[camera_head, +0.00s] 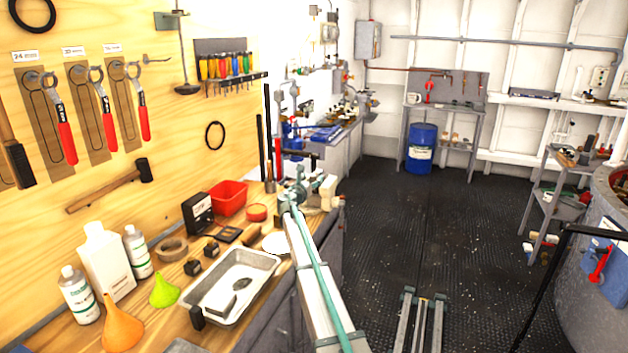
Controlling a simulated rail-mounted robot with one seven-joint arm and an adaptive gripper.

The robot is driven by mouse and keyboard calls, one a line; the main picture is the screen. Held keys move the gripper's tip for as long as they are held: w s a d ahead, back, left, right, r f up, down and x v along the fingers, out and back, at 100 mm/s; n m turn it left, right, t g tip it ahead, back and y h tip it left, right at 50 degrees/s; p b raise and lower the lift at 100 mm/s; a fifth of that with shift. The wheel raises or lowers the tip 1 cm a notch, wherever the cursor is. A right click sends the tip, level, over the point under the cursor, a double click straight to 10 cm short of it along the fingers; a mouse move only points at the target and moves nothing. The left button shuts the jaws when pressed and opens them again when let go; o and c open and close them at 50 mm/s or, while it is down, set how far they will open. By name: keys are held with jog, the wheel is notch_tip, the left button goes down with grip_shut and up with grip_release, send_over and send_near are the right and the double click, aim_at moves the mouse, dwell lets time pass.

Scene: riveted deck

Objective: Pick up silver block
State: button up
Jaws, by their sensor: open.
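A shallow silver metal tray (268,262) lies on the wooden workbench at the lower middle left. A small grey metallic piece (242,284) lies in the tray, with a darker, longer piece (228,304) beside it. Either could be the silver block, but they are too small to tell. A flat grey item (184,346) at the bottom edge is partly cut off. I cannot make out my gripper or its fingers in this view.
Two small dark blocks (193,267), a red bin (228,197), a green funnel (163,291), an orange funnel (121,327) and white bottles (105,262) crowd the bench. A pale beam with a green line (318,285) runs along its right. The dark floor (470,220) is largely clear.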

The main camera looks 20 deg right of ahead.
aim_at(317, 173)
jog(key=shift+p+x, duration=1.05)
jog(key=shift+x, duration=2.4)
jog(key=shift+a+f, duration=0.15)
jog(key=shift+c, duration=0.3)
grip_shut()
